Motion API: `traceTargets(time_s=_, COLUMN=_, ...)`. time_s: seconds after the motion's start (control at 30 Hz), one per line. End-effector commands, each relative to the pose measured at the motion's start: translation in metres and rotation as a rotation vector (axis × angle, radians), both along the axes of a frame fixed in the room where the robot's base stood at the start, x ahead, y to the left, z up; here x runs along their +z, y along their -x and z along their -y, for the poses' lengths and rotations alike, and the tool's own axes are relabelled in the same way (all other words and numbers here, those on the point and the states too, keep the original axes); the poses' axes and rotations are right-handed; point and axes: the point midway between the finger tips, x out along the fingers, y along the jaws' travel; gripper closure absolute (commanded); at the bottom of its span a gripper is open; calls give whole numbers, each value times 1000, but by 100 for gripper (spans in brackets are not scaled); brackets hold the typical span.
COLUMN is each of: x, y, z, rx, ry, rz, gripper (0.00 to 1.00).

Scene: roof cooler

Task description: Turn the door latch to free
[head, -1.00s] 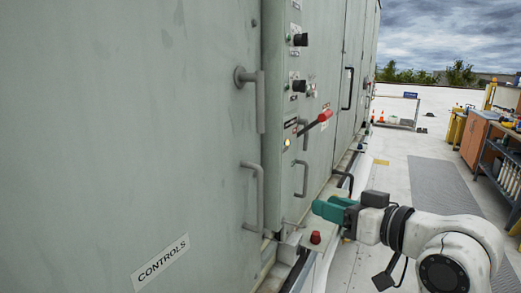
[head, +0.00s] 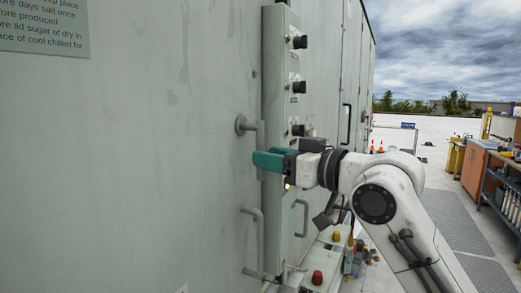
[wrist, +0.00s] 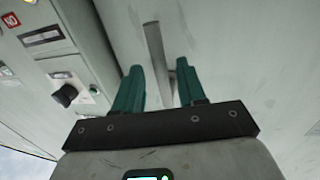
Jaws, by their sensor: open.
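The door latch (head: 243,125) is a grey lever on a round pivot on the large pale green door. Its bar hangs straight down from the pivot side. My gripper (head: 265,160), with teal fingers, is at the lower part of the bar and hides its end. In the wrist view the latch bar (wrist: 155,48) runs lengthwise between the two open fingers of my gripper (wrist: 160,75). The fingers are apart; I cannot tell whether either touches the bar.
A fixed grey pull handle (head: 259,240) is below the latch. A control panel with black knobs (head: 299,42) stands just right of the door edge. A workbench (head: 478,170) stands far right.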

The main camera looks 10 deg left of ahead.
Motion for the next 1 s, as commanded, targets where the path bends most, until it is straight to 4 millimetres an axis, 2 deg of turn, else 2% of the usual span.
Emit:
traceTargets(time_s=0.1, x=2, y=-9, z=-15, rx=0, ry=1, rz=0, gripper=60)
traceTargets(time_s=0.23, x=1, y=-15, z=-24, rx=-1, ry=1, rz=0, gripper=60)
traceTargets(time_s=0.6, x=0, y=-18, z=-29, rx=-1, ry=0, rz=2, gripper=60)
traceTargets(time_s=1.0, x=0, y=-18, z=-29, rx=-1, ry=1, rz=1, gripper=97)
